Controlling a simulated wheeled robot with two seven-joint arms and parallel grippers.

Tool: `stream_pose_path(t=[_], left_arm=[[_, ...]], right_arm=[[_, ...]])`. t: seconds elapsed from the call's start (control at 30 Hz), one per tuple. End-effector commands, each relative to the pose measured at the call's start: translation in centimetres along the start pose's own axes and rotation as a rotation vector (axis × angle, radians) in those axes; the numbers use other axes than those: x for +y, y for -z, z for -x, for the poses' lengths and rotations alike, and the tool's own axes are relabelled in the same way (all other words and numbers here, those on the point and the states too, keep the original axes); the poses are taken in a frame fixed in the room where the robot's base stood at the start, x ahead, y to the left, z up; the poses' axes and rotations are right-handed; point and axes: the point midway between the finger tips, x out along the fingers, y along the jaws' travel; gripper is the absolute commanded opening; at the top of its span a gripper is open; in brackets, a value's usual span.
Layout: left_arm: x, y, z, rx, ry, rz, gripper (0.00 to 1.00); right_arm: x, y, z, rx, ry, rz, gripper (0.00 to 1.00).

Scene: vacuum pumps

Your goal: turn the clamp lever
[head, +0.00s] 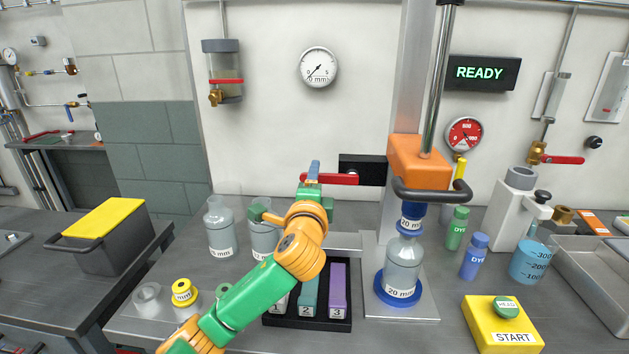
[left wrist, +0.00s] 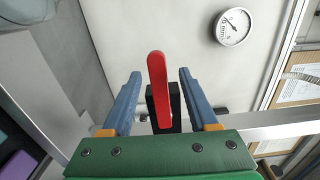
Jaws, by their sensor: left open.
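The red clamp lever (head: 340,179) lies about level in the head view, on a black block (head: 372,168) at the back wall, left of the pillar. My left gripper (head: 314,172), on a green and orange arm, is at the lever's left end. In the left wrist view the lever (left wrist: 158,88) lies between the two blue fingers of the open left gripper (left wrist: 157,88), with a gap on each side. The black block (left wrist: 175,108) shows behind it. The wrist hides part of the scene below. My right gripper is not in view.
Right of the lever stand an orange carriage (head: 408,162) with a dark handle and a flask (head: 403,265) on a blue base. Glass bottles (head: 220,228) and a black rack (head: 308,320) are below. A yellow START box (head: 500,325) is front right.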

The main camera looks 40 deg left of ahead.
Motion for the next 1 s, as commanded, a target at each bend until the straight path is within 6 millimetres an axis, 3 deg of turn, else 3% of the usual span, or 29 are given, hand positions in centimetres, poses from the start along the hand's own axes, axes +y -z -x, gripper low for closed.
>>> stream_pose_path(t=[0.17, 0.7, 1.0], left_arm=[[-0.1, 0.0, 0.2, 0.001, 0.001, 0.0, 0.6], [-0.1, 0.1, 5.5, 0.002, 0.0, -0.001, 0.6], [0.0, 0.0, 6.0, 0.001, 0.0, 0.0, 0.6]], right_arm=[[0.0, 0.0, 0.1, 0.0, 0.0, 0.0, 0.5], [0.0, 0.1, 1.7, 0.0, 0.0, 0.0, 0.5], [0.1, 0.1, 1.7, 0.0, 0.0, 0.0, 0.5]])
